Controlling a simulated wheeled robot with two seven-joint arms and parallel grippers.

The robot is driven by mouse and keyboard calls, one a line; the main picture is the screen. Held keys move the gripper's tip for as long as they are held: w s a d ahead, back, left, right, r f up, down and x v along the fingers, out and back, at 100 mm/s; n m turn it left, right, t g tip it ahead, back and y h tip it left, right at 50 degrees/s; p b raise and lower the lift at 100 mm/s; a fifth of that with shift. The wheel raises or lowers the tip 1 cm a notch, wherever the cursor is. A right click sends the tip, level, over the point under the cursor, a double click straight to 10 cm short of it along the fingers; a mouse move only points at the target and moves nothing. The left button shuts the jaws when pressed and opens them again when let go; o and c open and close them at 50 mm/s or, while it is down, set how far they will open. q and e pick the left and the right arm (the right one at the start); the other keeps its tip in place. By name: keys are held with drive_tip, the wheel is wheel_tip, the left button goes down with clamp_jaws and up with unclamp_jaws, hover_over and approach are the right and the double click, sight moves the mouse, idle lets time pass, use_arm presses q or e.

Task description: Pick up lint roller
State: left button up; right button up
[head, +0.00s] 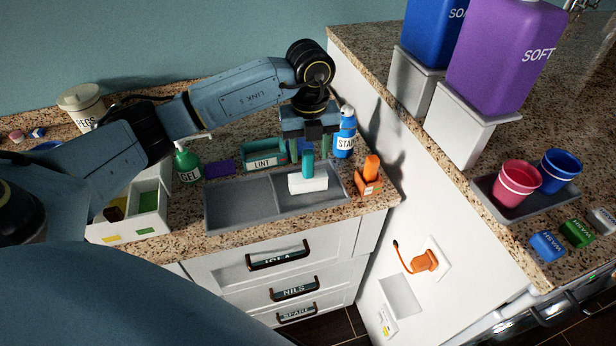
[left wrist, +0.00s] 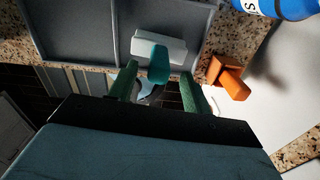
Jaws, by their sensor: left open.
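The lint roller has a white roll (head: 308,183) and a teal handle (head: 308,163). It lies in the right compartment of the grey tray (head: 240,208), with the handle standing upward. My left gripper (head: 303,155) is open above it, its green fingers pointing down. In the left wrist view the white roll (left wrist: 158,47) and the teal handle (left wrist: 158,66) show between and beyond the two fingertips of the left gripper (left wrist: 163,80). I cannot tell whether the fingers touch the handle. My right gripper is not in view.
A blue STAIN bottle (head: 345,135) stands close to the right of the left gripper. An orange item (head: 369,178) sits right of the tray. The teal LINT bin (head: 264,156), purple block (head: 220,168) and green GEL bottle (head: 187,163) stand behind it. A white box (head: 150,205) is at left.

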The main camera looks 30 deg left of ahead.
sight(308, 166)
use_arm(q)
wheel_tip(308, 166, down, 5)
drive_tip(key=shift+a+f+p, duration=0.15)
drive_tip(key=shift+p, duration=0.2)
clamp_jaws()
